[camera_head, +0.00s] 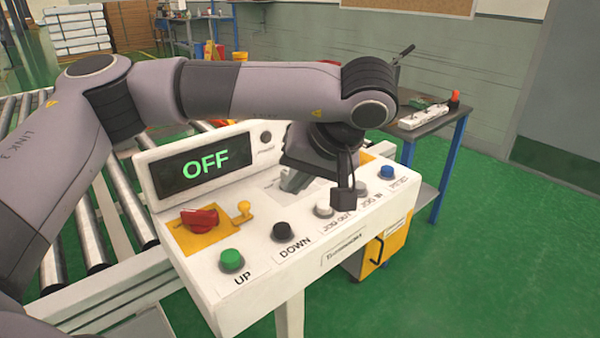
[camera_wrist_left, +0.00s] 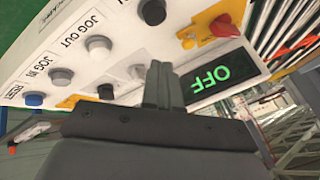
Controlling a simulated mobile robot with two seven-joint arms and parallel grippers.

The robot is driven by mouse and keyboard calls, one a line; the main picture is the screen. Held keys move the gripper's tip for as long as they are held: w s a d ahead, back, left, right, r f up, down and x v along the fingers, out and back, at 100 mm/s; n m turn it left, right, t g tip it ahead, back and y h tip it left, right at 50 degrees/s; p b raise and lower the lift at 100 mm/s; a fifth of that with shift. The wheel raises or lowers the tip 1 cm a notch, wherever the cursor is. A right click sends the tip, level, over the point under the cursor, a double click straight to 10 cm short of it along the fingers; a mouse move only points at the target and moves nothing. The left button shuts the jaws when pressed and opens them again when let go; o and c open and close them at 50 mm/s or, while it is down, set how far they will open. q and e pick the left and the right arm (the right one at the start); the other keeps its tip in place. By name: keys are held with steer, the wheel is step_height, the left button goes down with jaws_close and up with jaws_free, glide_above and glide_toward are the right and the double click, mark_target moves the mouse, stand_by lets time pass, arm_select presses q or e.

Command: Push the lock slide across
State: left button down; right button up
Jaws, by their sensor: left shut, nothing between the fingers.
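The lock slide is a small yellow knob (camera_head: 243,209) on a yellow plate, just right of the red rotary switch (camera_head: 199,217), on the white control panel. It also shows in the wrist view as a yellow knob (camera_wrist_left: 187,41) with the red switch (camera_wrist_left: 224,26) beyond it. My left gripper (camera_head: 291,181) is over the middle of the panel, to the right of the slide and apart from it. Its fingers are together and empty, and in the wrist view the closed fingertips (camera_wrist_left: 161,72) point toward the panel face. The left arm hides part of the panel. My right gripper is out of view.
The display (camera_head: 205,163) reads OFF. A green UP button (camera_head: 231,260), a black DOWN button (camera_head: 282,231), grey jog buttons and a blue RESET button (camera_head: 387,172) line the panel's front. Rollers (camera_head: 130,205) lie left; a side table (camera_head: 430,121) stands behind right.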

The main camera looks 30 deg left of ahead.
arm_select(q)
steer(key=b+x, duration=0.1)
steer(key=x, duration=0.5)
steer(key=shift+a+f, duration=0.1)
steer(key=shift+f, duration=0.3)
steer(key=shift+s+a, duration=0.2)
steer(key=shift+a, duration=0.3)
steer(key=shift+s+a, duration=0.2)
steer(key=shift+a, duration=0.3)
steer(key=shift+s+a+f+p, duration=0.1)
steer(key=shift+s+a+p, duration=0.1)
steer(key=shift+a, duration=0.15)
steer(key=shift+s+a+p, duration=0.1)
steer(key=shift+a+p, duration=0.05)
steer(key=shift+a, duration=0.2)
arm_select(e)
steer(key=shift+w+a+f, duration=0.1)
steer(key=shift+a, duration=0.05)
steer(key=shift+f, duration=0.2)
